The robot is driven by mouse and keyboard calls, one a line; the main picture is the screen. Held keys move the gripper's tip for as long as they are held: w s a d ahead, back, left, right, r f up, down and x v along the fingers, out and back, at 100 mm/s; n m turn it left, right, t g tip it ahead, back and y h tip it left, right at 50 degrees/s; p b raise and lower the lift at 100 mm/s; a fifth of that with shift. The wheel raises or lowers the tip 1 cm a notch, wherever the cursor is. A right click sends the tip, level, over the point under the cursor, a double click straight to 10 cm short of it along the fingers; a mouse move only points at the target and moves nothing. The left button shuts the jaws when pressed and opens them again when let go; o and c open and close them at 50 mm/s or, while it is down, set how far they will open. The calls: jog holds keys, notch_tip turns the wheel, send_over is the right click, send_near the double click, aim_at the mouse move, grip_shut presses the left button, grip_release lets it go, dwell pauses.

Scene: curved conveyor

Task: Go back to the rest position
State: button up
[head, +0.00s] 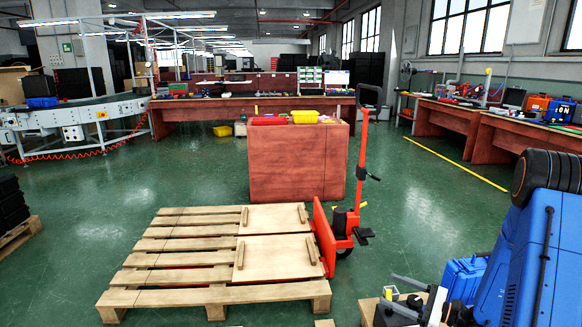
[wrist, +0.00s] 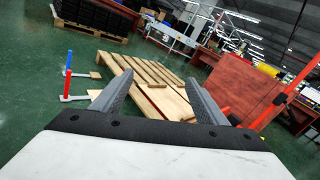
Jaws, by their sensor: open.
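My gripper (wrist: 157,80) shows in the wrist view with its two grey fingers spread wide apart and nothing between them. Beyond the fingers lies a wooden pallet (wrist: 160,72) on the floor, apart from them. In the head view, the arm's blue and black links fill the lower right. What the small white and black parts low at the right are is hard to tell.
The pallet (head: 185,275) bears two flat boards (head: 275,217). A red hand pallet truck (head: 322,235) stands at its right end, before a reddish cabinet (head: 290,170). A curved conveyor (head: 85,115) stands far left, and workbenches (head: 455,125) far right. Green floor is open left of the cabinet.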

jog(key=s+a+r+n+g+h, duration=0.2)
jog(key=s+a+r+n+g, duration=0.45)
jog(key=s, duration=0.25)
jog(key=s+a+r+n+g+h, duration=0.2)
jog(key=s+a+r+n+g, duration=0.4)
jog(key=s, duration=0.4)
jog(key=s+d+r+n+t+h, duration=0.3)
jog(key=s+d+r+n+h, duration=0.1)
jog(key=s+h, duration=0.1)
jog(key=s+d+r+n+t+h, duration=0.3)
jog(key=s+r+n+h, duration=0.1)
jog(key=s, duration=0.3)
jog(key=shift+s+d+r+n+t+h, duration=0.35)
jog(key=shift+n+h, duration=0.3)
jog(key=shift+h, duration=0.15)
